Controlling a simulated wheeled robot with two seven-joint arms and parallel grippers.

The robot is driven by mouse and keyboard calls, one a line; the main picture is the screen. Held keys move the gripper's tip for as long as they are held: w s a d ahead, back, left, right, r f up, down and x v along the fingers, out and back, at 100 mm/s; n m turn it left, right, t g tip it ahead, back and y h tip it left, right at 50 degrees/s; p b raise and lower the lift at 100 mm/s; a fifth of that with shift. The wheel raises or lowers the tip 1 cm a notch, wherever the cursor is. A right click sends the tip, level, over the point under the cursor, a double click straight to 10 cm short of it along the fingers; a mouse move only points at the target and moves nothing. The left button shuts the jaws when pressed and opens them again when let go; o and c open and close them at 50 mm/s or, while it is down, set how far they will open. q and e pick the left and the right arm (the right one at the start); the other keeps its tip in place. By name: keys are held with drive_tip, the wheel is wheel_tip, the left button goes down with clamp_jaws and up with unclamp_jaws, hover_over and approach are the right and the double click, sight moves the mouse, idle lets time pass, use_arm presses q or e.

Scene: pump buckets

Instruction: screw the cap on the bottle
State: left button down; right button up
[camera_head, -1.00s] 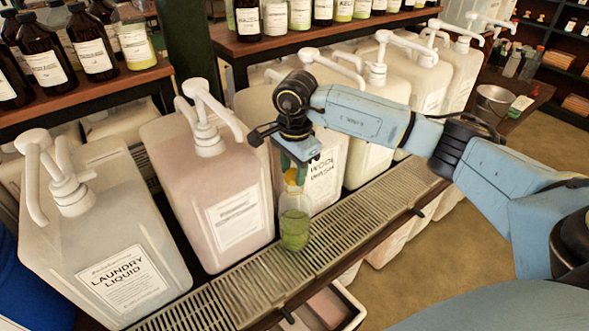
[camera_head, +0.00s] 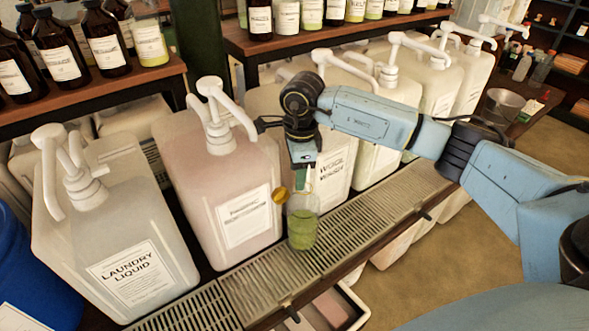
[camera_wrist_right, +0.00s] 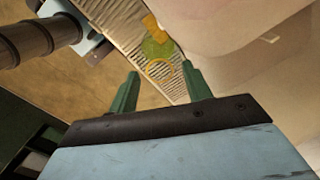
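The bottle (camera_head: 303,228) is clear, holds green liquid and stands upright on the drip grate. It also shows in the right wrist view (camera_wrist_right: 158,48). The golden-yellow cap (camera_head: 281,194) is tilted, off the mouth, at the bottle's upper left; whether it touches the bottle I cannot tell. An orange-yellow piece in the right wrist view, likely this cap (camera_wrist_right: 152,25), lies beyond the bottle. My right gripper (camera_head: 303,178) points down just above the bottle mouth. Its green fingers are apart with nothing held between them (camera_wrist_right: 160,80).
The metal drip grate (camera_head: 355,228) runs along the shelf front. Large pump containers stand close behind it, including a pinkish one (camera_head: 205,165) and the laundry liquid one (camera_head: 150,225). Brown bottles (camera_head: 105,35) stand on the upper shelf. Open floor (camera_head: 430,270) lies in front.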

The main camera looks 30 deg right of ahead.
wheel_tip(320, 180, up, 13)
drive_tip(key=b, duration=0.1)
drive_tip(key=shift+s+r, duration=0.2)
drive_tip(key=shift+s, duration=0.15)
idle(0.3)
drive_tip(key=shift+s+d, duration=0.1)
